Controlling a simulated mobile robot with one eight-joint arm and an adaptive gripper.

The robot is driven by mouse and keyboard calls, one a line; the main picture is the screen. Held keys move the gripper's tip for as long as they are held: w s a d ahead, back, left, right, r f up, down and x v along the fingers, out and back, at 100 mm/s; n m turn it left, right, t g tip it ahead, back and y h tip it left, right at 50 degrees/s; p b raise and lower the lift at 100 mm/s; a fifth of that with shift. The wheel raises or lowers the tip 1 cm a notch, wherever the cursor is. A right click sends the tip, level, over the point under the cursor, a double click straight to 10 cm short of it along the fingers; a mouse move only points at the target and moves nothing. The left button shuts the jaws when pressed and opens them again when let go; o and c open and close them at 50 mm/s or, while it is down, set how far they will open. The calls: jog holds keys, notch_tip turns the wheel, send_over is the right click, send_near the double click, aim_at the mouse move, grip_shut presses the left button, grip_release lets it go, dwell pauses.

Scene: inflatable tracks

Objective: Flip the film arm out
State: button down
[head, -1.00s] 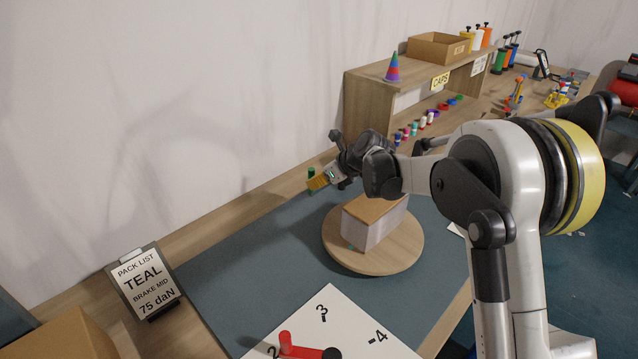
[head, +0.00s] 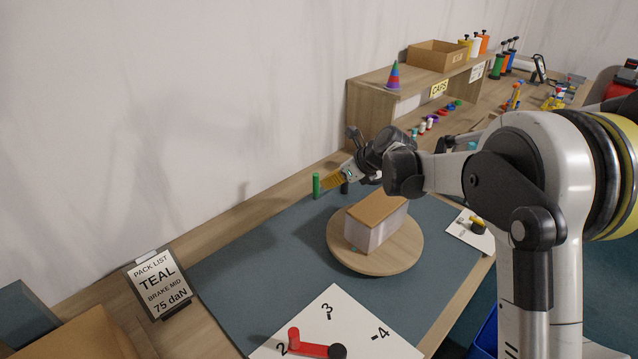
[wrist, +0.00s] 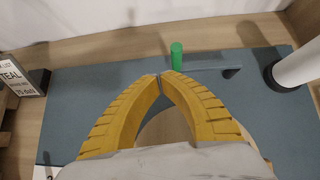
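The film arm appears to be the low grey-blue bar (wrist: 205,64) in the wrist view, with an upright green handle (wrist: 176,55) at its left end and a black pivot (wrist: 231,73) at its right. In the head view the green handle (head: 316,186) stands at the mat's back edge. Touching cannot be told.
A white box with a brown top (head: 378,222) sits on a round wooden turntable (head: 411,252). A red lever (head: 308,347) lies on a numbered white plate (head: 375,350) in front. A pack-list sign (head: 157,285) stands left. A white post (wrist: 297,65) rises right of the pivot.

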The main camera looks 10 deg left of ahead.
jog(key=v, duration=0.2)
jog(key=shift+s+d+r+p, duration=0.1)
jog(key=shift+s+r+p, duration=0.05)
jog(key=shift+s+p, duration=0.15)
jog(key=s+d+r+n, duration=0.2)
jog(key=s+d, duration=0.1)
jog(key=s+d+r+n+h, duration=0.1)
jog(key=s+d+r+n, duration=0.1)
jog(key=s+d+r, duration=0.1)
jog(key=shift+s+r+n+t+h, duration=0.15)
jog(key=shift+r+n+t+h, duration=0.15)
jog(key=s+d+r+n+h+b, duration=0.15)
jog(key=s+d+r+n, duration=0.25)
jog(key=s+d+n, duration=0.5)
jog(key=s+d+f+n+h, duration=0.1)
jog(key=s+d+n, duration=0.2)
jog(key=s, duration=0.4)
jog(key=s+d+f+n+t+h, duration=0.1)
jog(key=s+d+f+n+h, duration=0.1)
jog(key=s, duration=0.5)
jog(key=s+d+f+n+h, duration=0.1)
jog(key=s+d+n, duration=0.3)
jog(key=s, duration=0.4)
jog(key=shift+d+f+n+t, duration=0.4)
jog(key=shift+f+n, duration=0.25)
jog(key=shift+n, duration=0.25)
jog(key=shift+h, duration=0.25)
